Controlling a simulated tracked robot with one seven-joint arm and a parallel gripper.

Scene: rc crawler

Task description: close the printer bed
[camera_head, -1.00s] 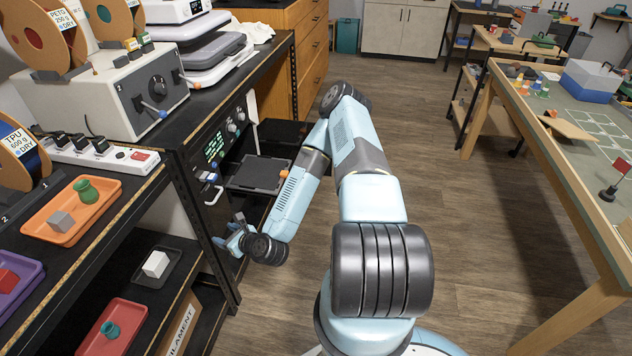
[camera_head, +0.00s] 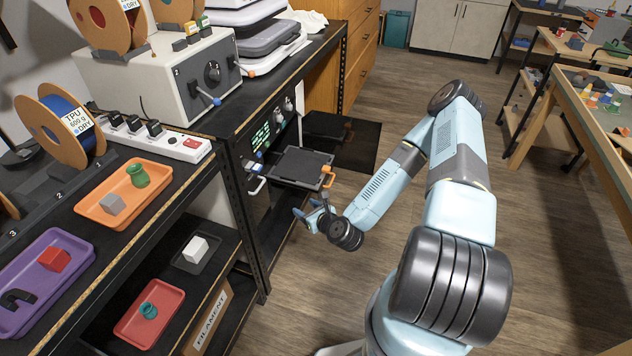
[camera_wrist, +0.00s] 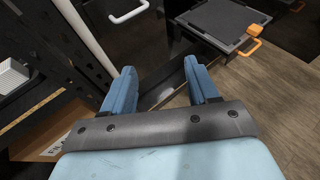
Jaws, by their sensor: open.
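The printer bed (camera_head: 300,167) is a dark flat plate with an orange handle (camera_head: 328,177) on its front edge. It sticks out of the printer front (camera_head: 262,138), beside a lit display, at the shelf unit. In the wrist view the bed (camera_wrist: 220,22) is at the top right, its orange handle (camera_wrist: 251,39) pointing right. My gripper (camera_head: 308,212) is in front of and below the bed in the head view, apart from it. In the wrist view my gripper (camera_wrist: 160,82) has its two blue fingers spread with nothing between them.
The shelf's dark post (camera_head: 252,250) is left of my gripper. Trays with small objects, such as an orange tray (camera_head: 122,205), stand on the shelves. The wooden floor (camera_head: 330,290) is clear.

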